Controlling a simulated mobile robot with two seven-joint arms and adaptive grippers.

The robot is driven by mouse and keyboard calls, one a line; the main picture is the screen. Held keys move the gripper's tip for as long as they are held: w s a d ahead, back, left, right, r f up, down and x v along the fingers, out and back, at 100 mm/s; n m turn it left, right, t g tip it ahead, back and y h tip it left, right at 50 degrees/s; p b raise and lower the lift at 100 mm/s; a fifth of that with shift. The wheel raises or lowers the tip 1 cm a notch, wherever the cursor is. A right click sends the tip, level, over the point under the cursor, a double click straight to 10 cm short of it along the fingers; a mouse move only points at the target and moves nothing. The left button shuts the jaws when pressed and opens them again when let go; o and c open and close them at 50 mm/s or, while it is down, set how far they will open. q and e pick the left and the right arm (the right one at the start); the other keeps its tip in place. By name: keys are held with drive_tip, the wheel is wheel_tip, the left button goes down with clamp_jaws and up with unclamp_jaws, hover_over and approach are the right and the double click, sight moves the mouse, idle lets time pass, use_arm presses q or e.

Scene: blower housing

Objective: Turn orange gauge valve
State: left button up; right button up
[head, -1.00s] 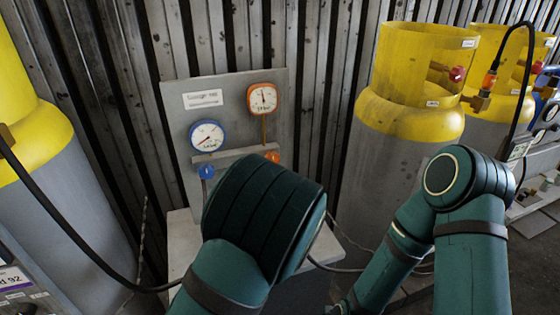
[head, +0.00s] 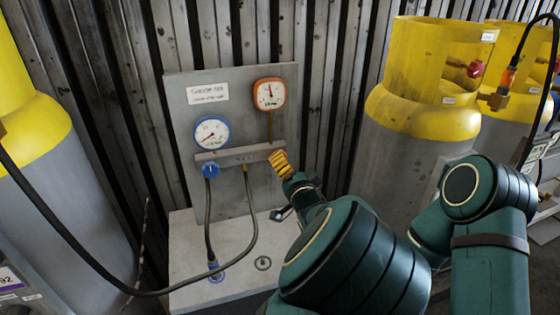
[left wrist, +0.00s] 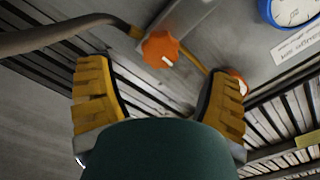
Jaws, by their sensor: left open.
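The orange valve knob (left wrist: 160,49) sits on the grey manifold bar (head: 238,156), below the orange gauge (head: 270,94). In the left wrist view it shows between my yellow fingers, near the level of their tips, with no finger seen touching it. My left gripper (left wrist: 156,72) is open and empty. In the head view my left gripper (head: 280,162) is at the bar's right end and hides the knob. The orange gauge shows only partly behind the right finger in the left wrist view (left wrist: 239,79). My right gripper is out of view.
A blue gauge (head: 211,132) and blue valve knob (head: 210,170) are on the left of the panel. Hoses (head: 252,222) loop down over the grey base (head: 195,240). Yellow-topped grey cylinders (head: 420,120) stand to the right, another (head: 50,220) at left.

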use_arm(q)
drive_tip(key=x, duration=0.5)
drive_tip(key=shift+w+a+b, duration=0.15)
drive_tip(key=shift+w+b, duration=0.15)
drive_tip(key=shift+b, duration=0.1)
drive_tip(key=c, duration=1.2)
